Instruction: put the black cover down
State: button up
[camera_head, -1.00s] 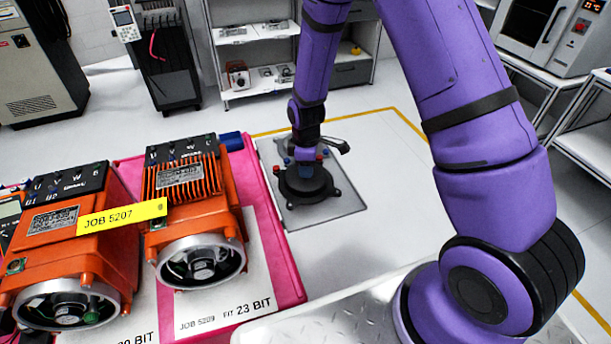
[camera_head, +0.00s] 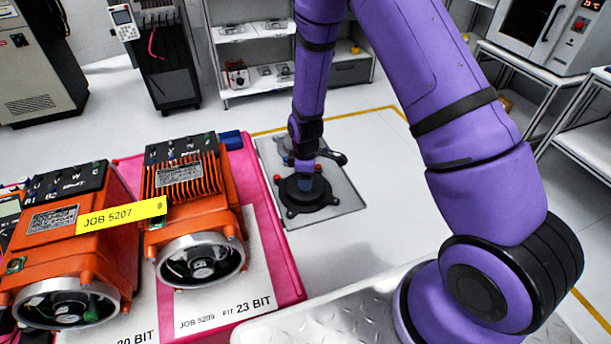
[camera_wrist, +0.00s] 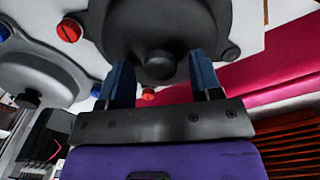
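The black cover (camera_head: 306,198), a round lid with lugs and a central knob, appears to rest on the front part of the grey plate (camera_head: 345,194). In the wrist view the cover (camera_wrist: 160,25) fills the top middle, its knob between my fingertips. My gripper (camera_head: 307,178) is over the cover in the head view. In the wrist view my gripper (camera_wrist: 160,70) has its two blue fingers apart, with a narrow gap visible on each side of the knob.
Small red caps (camera_wrist: 70,30) and blue caps sit around the covers. A pink mat (camera_head: 283,262) with two orange motors (camera_head: 190,195) and a yellow JOB 5207 label (camera_head: 122,216) lies left of the plate. The surface right of the plate is clear.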

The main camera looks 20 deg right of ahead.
jog(key=s+d+r+m+t, duration=0.1)
jog(key=s+d+r+m, duration=0.15)
jog(key=r, duration=0.85)
jog(key=s+d+r+m+t, duration=0.1)
jog(key=s+r+m, duration=0.15)
jog(key=r, duration=0.85)
jog(key=s+d+r+m, duration=0.1)
jog(key=s+r, duration=0.2)
jog(key=r, duration=0.9)
jog(key=s+d+r+m+t, duration=0.1)
jog(key=s+r, duration=0.4)
jog(key=s, duration=0.5)
jog(key=s+d+r+m+t, duration=0.2)
jog(key=s+r+m, duration=0.4)
jog(key=s, duration=0.4)
jog(key=shift+d+m, duration=0.3)
jog(key=shift+d, duration=0.25)
